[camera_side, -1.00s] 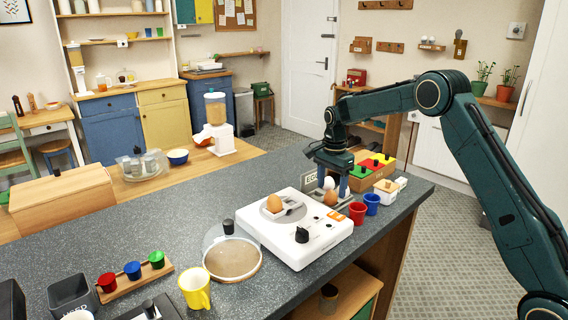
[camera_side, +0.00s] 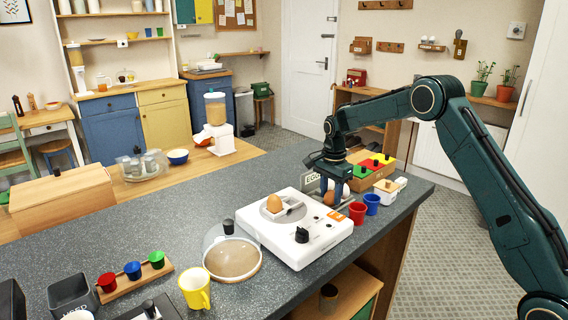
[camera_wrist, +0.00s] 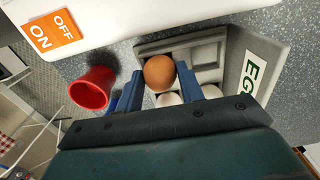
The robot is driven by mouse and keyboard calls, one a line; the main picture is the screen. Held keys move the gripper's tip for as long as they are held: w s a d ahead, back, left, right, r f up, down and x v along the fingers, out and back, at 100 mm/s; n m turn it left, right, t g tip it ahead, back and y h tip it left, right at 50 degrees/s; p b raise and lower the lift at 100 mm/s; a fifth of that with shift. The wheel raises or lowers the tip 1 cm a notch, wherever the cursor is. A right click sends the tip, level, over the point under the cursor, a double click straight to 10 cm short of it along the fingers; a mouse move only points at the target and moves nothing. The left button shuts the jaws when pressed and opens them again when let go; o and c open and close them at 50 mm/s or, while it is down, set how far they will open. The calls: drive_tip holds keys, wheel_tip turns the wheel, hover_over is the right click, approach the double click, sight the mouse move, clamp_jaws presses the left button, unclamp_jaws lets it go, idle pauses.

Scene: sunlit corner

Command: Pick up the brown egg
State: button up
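A brown egg (camera_wrist: 159,73) sits in a compartment of the grey egg tray (camera_wrist: 208,54) in the wrist view. It also shows in the side view (camera_side: 329,198), low by the fingers. My gripper (camera_wrist: 160,76) is open, with one blue finger on each side of this egg. The fingers look very close to the egg; I cannot tell whether they touch it. White eggs (camera_wrist: 168,99) lie behind it in the tray, partly hidden by my gripper. Another brown egg (camera_side: 273,203) sits on the white appliance (camera_side: 318,238).
A red cup (camera_side: 357,212) and a blue cup (camera_side: 372,203) stand close to the right of my gripper. A box with red, yellow and green parts (camera_side: 377,160) is behind it. A clear domed lid (camera_side: 232,258) lies left of the appliance.

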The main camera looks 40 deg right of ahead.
sight(326, 196)
drive_tip(key=shift+r, duration=0.1)
idle(0.3)
wheel_tip(326, 196, up, 20)
drive_tip(key=shift+f, duration=0.1)
idle(0.6)
drive_tip(key=shift+a, duration=0.1)
idle(0.5)
drive_tip(key=shift+w+a+f, duration=0.65)
drive_tip(key=shift+a+f, duration=1)
drive_tip(key=shift+a, duration=0.4)
drive_tip(key=shift+w+a+f, duration=0.7)
drive_tip(key=shift+a+f, duration=1)
drive_tip(key=shift+a, duration=0.35)
drive_tip(key=shift+w+a+f, duration=0.65)
drive_tip(key=shift+a+f, duration=1)
drive_tip(key=shift+a, duration=0.4)
drive_tip(key=shift+f, duration=0.1)
drive_tip(key=shift+f, duration=0.45)
